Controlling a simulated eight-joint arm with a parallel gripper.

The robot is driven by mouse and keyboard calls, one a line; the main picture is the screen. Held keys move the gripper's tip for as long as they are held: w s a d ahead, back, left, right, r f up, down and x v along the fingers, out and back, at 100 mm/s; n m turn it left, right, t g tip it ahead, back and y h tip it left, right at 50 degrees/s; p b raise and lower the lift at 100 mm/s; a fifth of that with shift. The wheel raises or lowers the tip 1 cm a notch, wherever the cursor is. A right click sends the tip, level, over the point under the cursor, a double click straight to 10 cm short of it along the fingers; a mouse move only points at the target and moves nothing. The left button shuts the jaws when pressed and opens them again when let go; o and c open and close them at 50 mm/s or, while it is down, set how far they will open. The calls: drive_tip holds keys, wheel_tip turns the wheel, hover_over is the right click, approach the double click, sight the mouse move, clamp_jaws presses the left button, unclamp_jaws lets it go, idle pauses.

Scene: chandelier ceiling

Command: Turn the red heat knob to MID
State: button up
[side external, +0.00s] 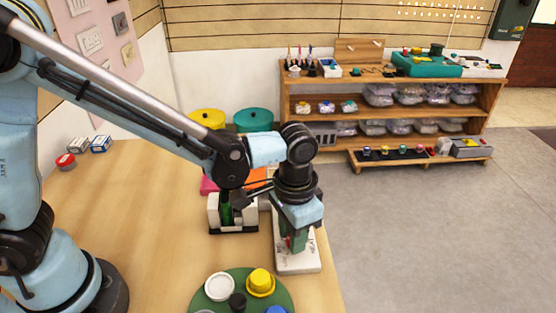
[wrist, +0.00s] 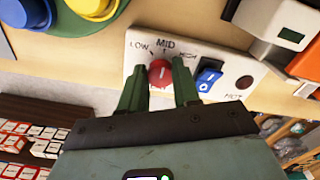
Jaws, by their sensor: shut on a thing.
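The red heat knob (wrist: 160,73) sits on a white panel (wrist: 222,62) marked LOW, MID and HIGH. In the wrist view the white line on the knob looks roughly upright, towards the MID mark, though it is small. My gripper (wrist: 158,66) has its green fingers on either side of the knob and is shut on it. In the side view my gripper (side external: 294,238) points down over the white panel (side external: 298,263) near the table's right edge, and the fingers mostly hide the knob.
A blue rocker switch (wrist: 209,77) and a dark red HOT light (wrist: 244,82) sit right of the knob. A green round board (side external: 215,305) with coloured pieces stands in front of the panel. A white and black device (side external: 232,215) stands close left of my gripper.

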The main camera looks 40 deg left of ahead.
idle(0.3)
drive_tip(key=o, duration=1.1)
drive_tip(key=shift+c, duration=0.2)
wheel_tip(320, 180, up, 12)
drive_tip(key=s+a+f+n+t, duration=0.1)
drive_tip(key=s+a+n+t, duration=0.1)
drive_tip(key=a, duration=0.7)
drive_tip(key=s+a+n+t, duration=0.2)
drive_tip(key=a+t, duration=0.3)
drive_tip(key=a, duration=0.5)
drive_tip(key=shift+a+f, duration=0.2)
drive_tip(key=shift+f, duration=0.15)
